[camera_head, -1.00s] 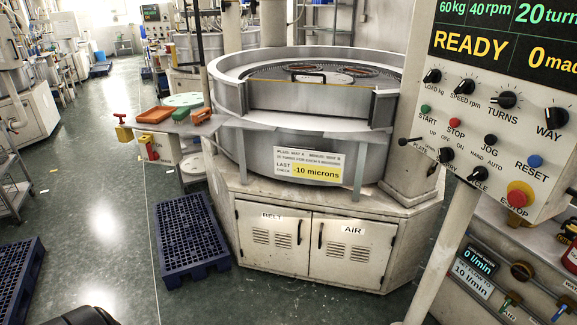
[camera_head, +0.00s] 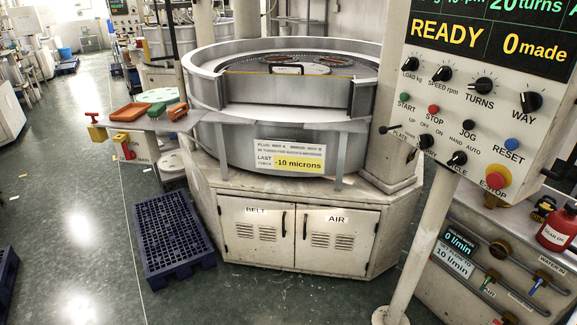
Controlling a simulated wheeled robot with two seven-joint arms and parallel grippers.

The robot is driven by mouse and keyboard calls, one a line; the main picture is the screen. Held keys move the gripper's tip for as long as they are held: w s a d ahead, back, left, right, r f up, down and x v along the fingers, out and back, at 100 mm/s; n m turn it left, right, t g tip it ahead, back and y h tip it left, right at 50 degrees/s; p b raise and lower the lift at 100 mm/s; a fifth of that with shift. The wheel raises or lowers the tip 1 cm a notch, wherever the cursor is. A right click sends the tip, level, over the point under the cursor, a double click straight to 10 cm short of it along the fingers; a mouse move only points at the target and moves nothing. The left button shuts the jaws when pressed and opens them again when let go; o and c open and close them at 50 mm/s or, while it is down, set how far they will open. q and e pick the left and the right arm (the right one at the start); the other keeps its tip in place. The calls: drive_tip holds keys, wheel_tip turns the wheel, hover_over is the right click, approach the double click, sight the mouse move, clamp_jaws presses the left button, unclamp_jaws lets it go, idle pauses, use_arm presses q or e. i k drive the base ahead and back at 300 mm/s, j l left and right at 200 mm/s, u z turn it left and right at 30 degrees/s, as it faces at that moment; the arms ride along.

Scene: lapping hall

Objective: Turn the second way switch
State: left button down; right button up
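The WAY switch (camera_head: 530,101) is a black rotary knob at the right side of the white control panel (camera_head: 462,102), above its WAY label. Its setting is too small to read. The panel display (camera_head: 490,38) shows READY, 20 turns and 0 made. A sign (camera_head: 290,157) on the machine mentions plus, minus, way A and way B, and reads "LAST CHECK -10 microns". Neither of my grippers is in view.
A round lapping machine (camera_head: 245,140) on a cabinet with BELT and AIR doors fills the middle. A blue pallet (camera_head: 172,235) lies at its left. The panel's post (camera_head: 425,250) stands in front at right. Open green floor (camera_head: 70,200) lies at the left.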

sight(530, 102)
drive_tip(key=z, duration=1.4)
